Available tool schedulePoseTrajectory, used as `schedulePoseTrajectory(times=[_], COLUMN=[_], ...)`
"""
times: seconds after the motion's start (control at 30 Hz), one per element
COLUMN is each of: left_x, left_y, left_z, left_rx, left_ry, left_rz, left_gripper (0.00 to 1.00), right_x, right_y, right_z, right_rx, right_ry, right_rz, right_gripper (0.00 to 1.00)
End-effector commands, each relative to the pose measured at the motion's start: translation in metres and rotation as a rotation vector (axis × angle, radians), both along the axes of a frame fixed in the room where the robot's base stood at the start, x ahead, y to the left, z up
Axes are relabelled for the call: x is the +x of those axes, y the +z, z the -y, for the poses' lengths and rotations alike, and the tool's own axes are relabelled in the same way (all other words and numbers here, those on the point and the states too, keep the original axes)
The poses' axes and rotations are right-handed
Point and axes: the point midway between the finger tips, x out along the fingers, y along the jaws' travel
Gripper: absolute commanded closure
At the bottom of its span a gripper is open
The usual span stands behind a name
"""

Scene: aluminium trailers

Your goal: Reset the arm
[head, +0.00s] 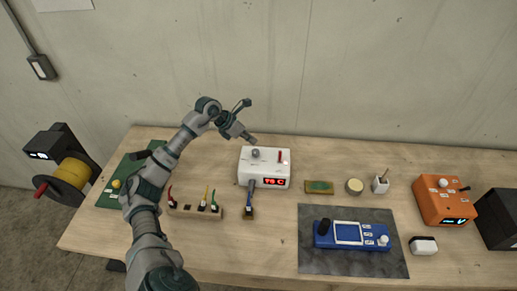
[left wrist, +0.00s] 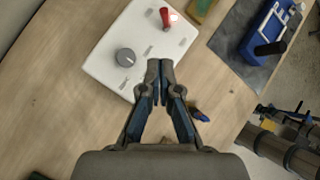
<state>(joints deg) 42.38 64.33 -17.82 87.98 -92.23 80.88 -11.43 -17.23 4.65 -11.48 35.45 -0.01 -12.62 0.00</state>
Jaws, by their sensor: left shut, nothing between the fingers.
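My left arm comes in from the lower left in the head view and bends over the back of the workbench. Its gripper (head: 251,139) is above the back edge of a white box (head: 254,171) with a grey knob, a red lever and a red lit display. In the left wrist view the gripper's fingertips (left wrist: 160,66) are together with nothing between them, in front of the white box (left wrist: 121,52). The grey knob (left wrist: 125,57) and red lever (left wrist: 167,17) show there. I cannot tell whether the gripper touches the box. My right gripper is not in view.
The wooden bench (head: 280,265) holds a rack of coloured-handled tools (head: 194,211), a blue device (head: 350,236) on a grey mat (head: 390,268), a green-topped block (head: 319,187), a round tin (head: 354,186) and an orange box (head: 444,201). A yellow spool (head: 71,174) stands left.

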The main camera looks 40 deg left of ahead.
Motion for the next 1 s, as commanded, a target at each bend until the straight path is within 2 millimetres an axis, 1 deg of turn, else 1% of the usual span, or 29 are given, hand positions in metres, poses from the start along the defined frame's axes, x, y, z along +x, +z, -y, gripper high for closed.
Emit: schedulePoseTrajectory(times=[0.1,0.2,0.47,0.77,0.87,1.0], left_x=[-0.005,-0.007,-0.005,-0.006,-0.006,-0.006], left_y=[0.009,0.012,0.012,0.013,0.024,0.053], left_z=[-0.006,-0.006,-0.006,-0.006,-0.006,-0.007], left_rx=[0.002,0.001,0.002,0.002,0.002,0.001], left_ry=[0.001,0.0,0.0,0.0,0.001,0.0], left_rz=[0.0,0.001,0.0,0.0,0.002,0.004], left_gripper=[1.0,1.0,1.0,1.0,1.0,1.0], right_x=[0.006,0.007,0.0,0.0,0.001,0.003], right_y=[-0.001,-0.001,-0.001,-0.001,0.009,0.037], right_z=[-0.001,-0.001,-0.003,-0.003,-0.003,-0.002], right_rx=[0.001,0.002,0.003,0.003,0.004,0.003], right_ry=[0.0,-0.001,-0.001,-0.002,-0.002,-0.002], right_rz=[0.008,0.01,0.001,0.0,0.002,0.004], right_gripper=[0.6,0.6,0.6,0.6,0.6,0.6])
